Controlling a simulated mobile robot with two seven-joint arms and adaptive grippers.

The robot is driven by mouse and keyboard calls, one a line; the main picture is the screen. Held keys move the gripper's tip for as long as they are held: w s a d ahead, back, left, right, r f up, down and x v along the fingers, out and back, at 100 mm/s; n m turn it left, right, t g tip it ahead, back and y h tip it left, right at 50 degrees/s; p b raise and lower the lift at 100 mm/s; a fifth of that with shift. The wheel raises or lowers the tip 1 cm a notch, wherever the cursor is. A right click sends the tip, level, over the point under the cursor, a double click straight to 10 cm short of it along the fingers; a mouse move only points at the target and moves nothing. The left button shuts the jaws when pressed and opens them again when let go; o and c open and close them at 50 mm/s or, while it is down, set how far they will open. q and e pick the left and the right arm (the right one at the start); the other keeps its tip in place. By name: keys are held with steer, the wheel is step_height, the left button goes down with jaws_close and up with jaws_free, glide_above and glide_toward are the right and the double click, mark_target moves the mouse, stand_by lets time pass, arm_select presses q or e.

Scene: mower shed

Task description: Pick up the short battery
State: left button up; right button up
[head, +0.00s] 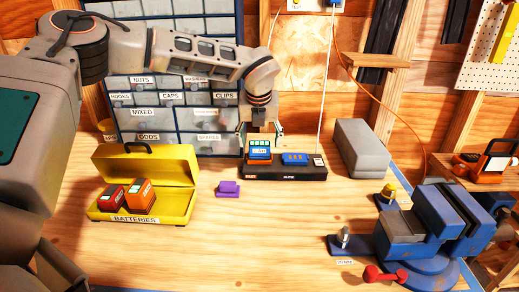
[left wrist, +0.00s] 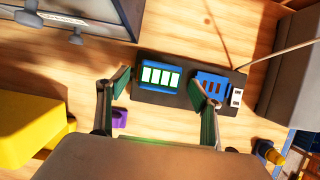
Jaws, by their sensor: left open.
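No battery in view is marked as short. A blue-topped battery with several lit cells (head: 259,148) stands on the left of a black charger (head: 290,173). In the left wrist view it lies between the fingertips (left wrist: 160,76). A lower blue piece with orange bars (head: 295,158), a battery or a bay, is to its right. A red battery (head: 111,197) and a taller orange battery (head: 141,195) stand in the open yellow box (head: 178,207) labelled BATTERIES. My left gripper (head: 260,131) is open and empty, just above the lit battery; contact cannot be told. My right gripper is out of view.
A purple block (head: 228,188) lies in front of the charger. A grey case (head: 362,148) stands to its right, a drawer cabinet (head: 175,90) behind. A blue vise (head: 425,225) fills the right front. The front middle of the bench is clear.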

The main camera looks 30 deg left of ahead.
mark_target(260, 144)
arm_select(q)
steer(key=shift+x, duration=1.5)
steer(key=c, duration=1.3)
steer(key=shift+r, duration=0.1)
